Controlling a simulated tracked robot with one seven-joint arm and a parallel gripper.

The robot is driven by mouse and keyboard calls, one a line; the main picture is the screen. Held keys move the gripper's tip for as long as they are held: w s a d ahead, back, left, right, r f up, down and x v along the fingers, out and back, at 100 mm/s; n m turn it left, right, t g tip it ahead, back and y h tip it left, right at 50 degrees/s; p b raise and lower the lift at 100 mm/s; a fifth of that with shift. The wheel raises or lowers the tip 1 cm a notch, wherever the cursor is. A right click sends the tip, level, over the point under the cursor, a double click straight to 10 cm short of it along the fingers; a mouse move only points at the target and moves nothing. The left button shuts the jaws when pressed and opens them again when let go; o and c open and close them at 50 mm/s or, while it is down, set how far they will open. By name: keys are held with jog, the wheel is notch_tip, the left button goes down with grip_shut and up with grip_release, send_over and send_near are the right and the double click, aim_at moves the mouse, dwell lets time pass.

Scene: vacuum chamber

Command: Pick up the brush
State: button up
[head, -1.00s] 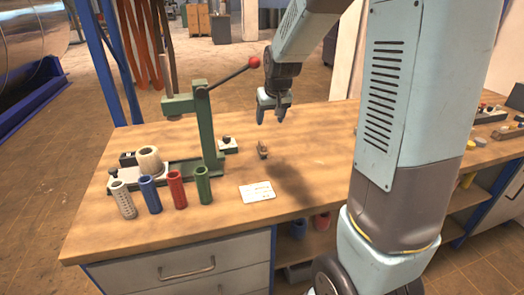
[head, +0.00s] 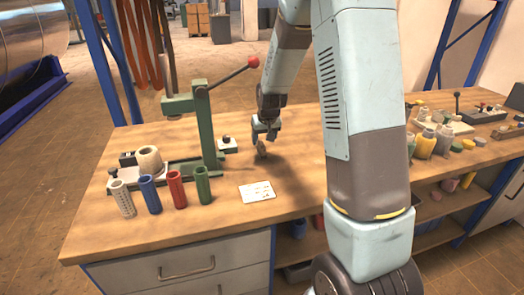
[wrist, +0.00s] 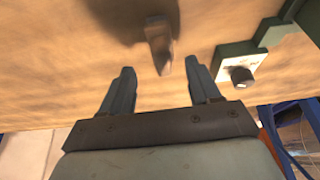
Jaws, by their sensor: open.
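A small brown object, apparently the brush (head: 261,149), stands on the wooden bench right of the green press. Its bristles are too small to make out. My gripper (head: 265,137) is low over the bench, right at the brush, and partly hides it in the head view. In the wrist view my gripper (wrist: 160,72) has its two fingers apart with nothing between them. The brush (wrist: 158,42) shows there as a blurred brown wedge just beyond the fingertips, roughly in line with the gap. I cannot tell whether a finger touches it.
The green lever press (head: 210,140) stands close on the left, with white, blue, red and green tubes (head: 176,188) in front. A small white block with a dark knob (head: 227,145) is near the brush. A white card (head: 257,191) lies in front. Jars (head: 425,144) stand at right.

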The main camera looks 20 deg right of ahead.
aim_at(262, 142)
jog(key=shift+a+x, duration=0.2)
jog(key=shift+x, duration=2.7)
jog(key=shift+s, duration=0.1)
grip_shut()
jog(key=shift+r, duration=0.1)
